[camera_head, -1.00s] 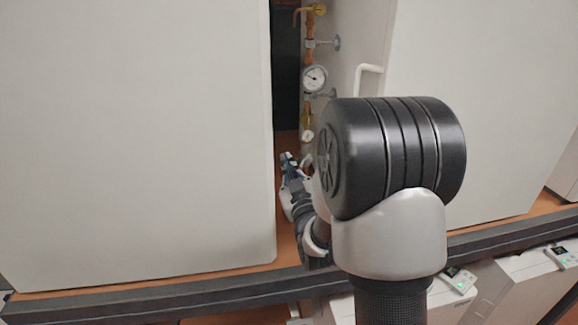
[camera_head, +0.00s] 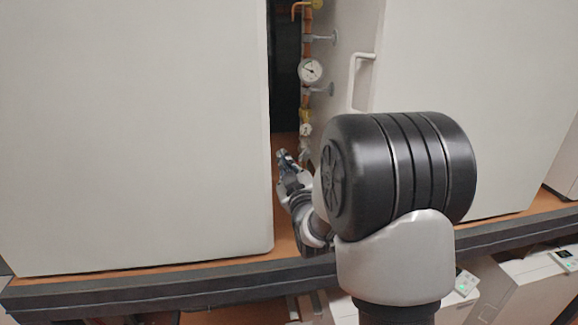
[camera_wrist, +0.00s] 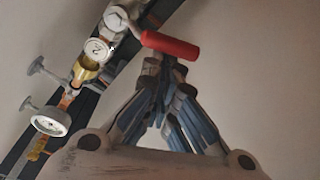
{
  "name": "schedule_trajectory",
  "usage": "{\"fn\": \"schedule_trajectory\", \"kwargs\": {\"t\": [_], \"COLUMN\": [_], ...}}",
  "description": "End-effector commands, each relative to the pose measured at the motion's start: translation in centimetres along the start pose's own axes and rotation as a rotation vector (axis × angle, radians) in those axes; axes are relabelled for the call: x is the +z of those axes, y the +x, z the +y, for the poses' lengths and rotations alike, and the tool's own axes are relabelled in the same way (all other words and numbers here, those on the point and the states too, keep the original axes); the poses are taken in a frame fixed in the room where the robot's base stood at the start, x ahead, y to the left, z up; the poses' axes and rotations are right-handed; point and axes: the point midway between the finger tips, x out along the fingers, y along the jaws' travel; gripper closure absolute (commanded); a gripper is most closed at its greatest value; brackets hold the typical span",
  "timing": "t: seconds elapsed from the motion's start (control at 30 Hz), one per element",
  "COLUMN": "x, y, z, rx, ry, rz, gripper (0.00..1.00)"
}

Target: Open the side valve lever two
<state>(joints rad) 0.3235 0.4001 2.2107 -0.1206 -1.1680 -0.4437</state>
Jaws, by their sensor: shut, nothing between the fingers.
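In the wrist view the red lever handle (camera_wrist: 170,45) sticks out to the right from a grey valve (camera_wrist: 118,18) on the pipe. My gripper (camera_wrist: 165,68) is shut and empty, its fingertips just below the red handle in the picture. I cannot tell whether they touch it. In the head view my gripper (camera_head: 284,156) is low in the gap between the large white cabinets, just left of the pipe's lower end. The red handle cannot be made out there.
The copper pipe carries a large gauge (camera_head: 311,70), a small gauge (camera_head: 305,130) and grey side taps. A white left cabinet (camera_head: 135,140) and a right cabinet (camera_head: 475,90) with a white handle (camera_head: 362,80) bound the narrow gap.

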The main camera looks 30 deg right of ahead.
Motion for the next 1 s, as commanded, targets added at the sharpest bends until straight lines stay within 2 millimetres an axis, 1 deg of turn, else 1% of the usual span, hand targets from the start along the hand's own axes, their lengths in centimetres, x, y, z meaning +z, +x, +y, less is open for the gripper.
{"fn": "schedule_trajectory", "kwargs": {"t": [0.03, 0.2, 0.5, 0.7, 1.0], "x": [0.7, 1.7, 3.5, 4.2, 4.7], "y": [0.2, 0.6, 0.4, 0.3, 0.3], "z": [-0.4, -1.0, -1.4, -1.4, -1.2], "rx": [-0.004, -0.019, -0.056, -0.077, -0.096], "ry": [-0.024, -0.14, -0.403, -0.546, -0.673], "rz": [-0.003, -0.003, -0.006, -0.005, -0.006], "gripper": [1.0, 1.0, 1.0, 1.0, 1.0]}}
